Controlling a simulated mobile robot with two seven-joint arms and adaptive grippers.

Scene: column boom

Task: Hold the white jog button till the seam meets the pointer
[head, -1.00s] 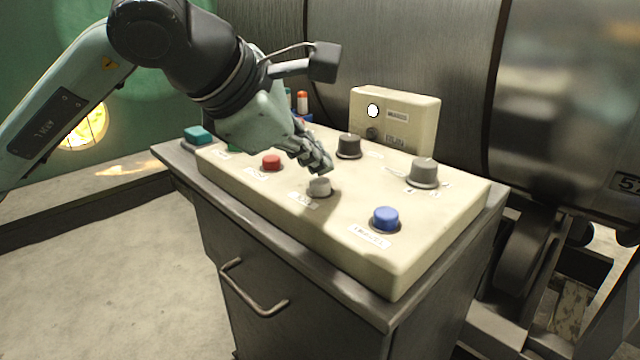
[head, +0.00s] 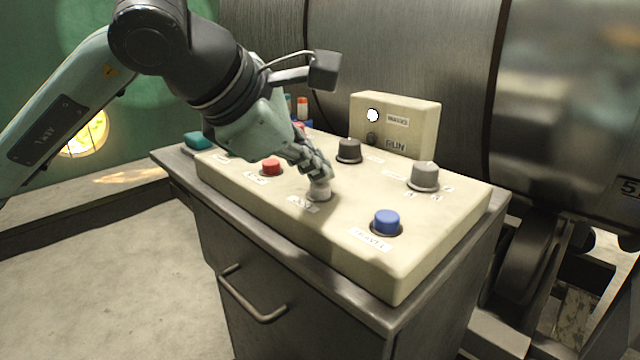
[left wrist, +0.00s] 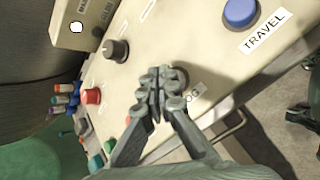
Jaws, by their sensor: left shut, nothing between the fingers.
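The white jog button (head: 319,194) sits on the cream control panel (head: 275,205), near its front edge. My left gripper (head: 320,178) is shut and empty, its fingertips pointing down right over the button; they appear to touch its top. In the left wrist view the shut fingers (left wrist: 160,82) cover most of the button, beside a label partly reading "OG". A large grey metal drum (head: 430,50) stands behind the panel, with dark lines across it. I cannot tell which line is the seam, and I make out no pointer. My right gripper is not in view.
Near the fingers are a red button (head: 271,167), a black knob (head: 349,150), a grey knob (head: 424,176) and the blue travel button (head: 386,222). A small box (head: 410,118) with a white lamp stands at the panel's back. A handle (head: 255,305) juts from the cabinet front.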

